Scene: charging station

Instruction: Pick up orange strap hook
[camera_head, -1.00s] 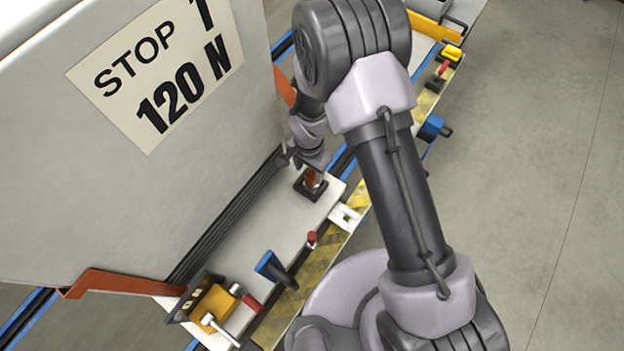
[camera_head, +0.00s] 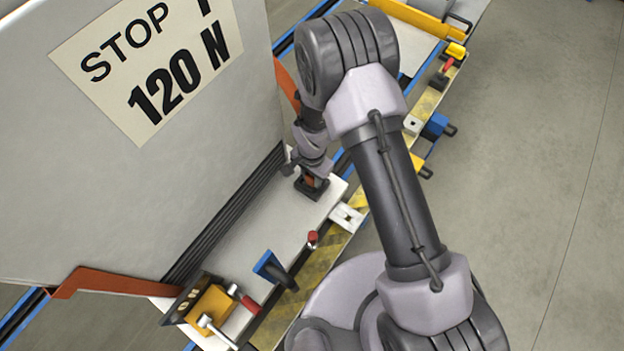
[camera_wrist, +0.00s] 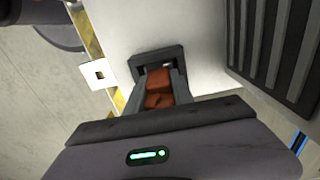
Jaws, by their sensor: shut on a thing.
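The orange strap hook (camera_wrist: 158,84) sits between the two fingers of my gripper (camera_wrist: 160,95) in the wrist view. The fingers are shut on it from both sides. A dark square holder (camera_wrist: 160,56) surrounds its far end, and I cannot tell if the hook is still touching it. In the head view the hook (camera_head: 309,180) is a small orange patch under my gripper (camera_head: 312,172), above the dark holder on the white plate.
A large white panel (camera_head: 90,200) marked "STOP 120 N" stands left of my gripper, with dark ribs (camera_wrist: 282,50) at its base. A blue handle (camera_head: 272,270), a red knob (camera_head: 312,238) and an orange-yellow clamp (camera_head: 213,303) stand nearer. A white square block (camera_head: 346,216) lies right of the holder.

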